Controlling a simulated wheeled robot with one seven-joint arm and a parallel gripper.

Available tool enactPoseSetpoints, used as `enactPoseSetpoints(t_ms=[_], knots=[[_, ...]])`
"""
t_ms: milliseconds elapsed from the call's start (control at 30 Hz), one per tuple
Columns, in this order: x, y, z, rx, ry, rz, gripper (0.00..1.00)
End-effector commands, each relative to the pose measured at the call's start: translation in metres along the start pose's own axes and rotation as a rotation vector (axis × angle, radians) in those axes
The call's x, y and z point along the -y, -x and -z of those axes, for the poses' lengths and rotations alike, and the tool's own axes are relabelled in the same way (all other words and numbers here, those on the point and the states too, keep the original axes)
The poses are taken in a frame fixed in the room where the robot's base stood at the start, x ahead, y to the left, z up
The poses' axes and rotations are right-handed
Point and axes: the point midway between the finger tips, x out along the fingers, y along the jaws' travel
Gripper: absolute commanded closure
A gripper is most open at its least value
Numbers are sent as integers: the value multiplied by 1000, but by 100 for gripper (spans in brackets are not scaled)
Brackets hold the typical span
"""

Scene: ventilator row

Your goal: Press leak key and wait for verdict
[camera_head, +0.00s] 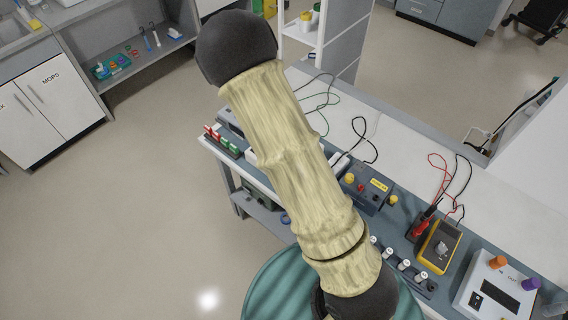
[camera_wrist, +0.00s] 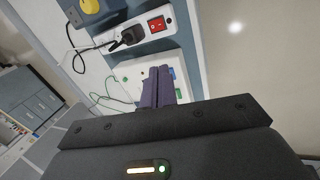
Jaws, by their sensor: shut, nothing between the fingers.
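My gripper (camera_wrist: 158,88) shows in the wrist view with its dark fingers together and nothing between them. The fingertips are over or against a white-topped device (camera_wrist: 128,72) on the bench; I cannot tell whether they touch it. Small green and blue patches show on this device beside the fingers. The fingers cover part of its face, and I cannot make out a labelled leak key or any verdict. In the head view my arm crosses the bench and hides the gripper and that device.
A power strip (camera_wrist: 185,20) with a black plug (camera_wrist: 128,37) and red switch (camera_wrist: 157,25) lies beyond the fingers. A blue box (camera_head: 366,190), a yellow meter (camera_head: 439,247) and a white display unit (camera_head: 497,287) stand along the bench, with loose cables. Open floor (camera_head: 150,220) lies left.

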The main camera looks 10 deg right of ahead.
Motion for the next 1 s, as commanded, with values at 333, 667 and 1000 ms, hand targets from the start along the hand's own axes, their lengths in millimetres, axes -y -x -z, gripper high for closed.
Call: enactPoseSetpoints(t_ms=[333, 667, 1000], knots=[[-16, -28, 34, 52, 410, -236, 100], [-29, -35, 75, 76, 835, -464, 100], [-24, -37, 90, 72, 954, -521, 100]])
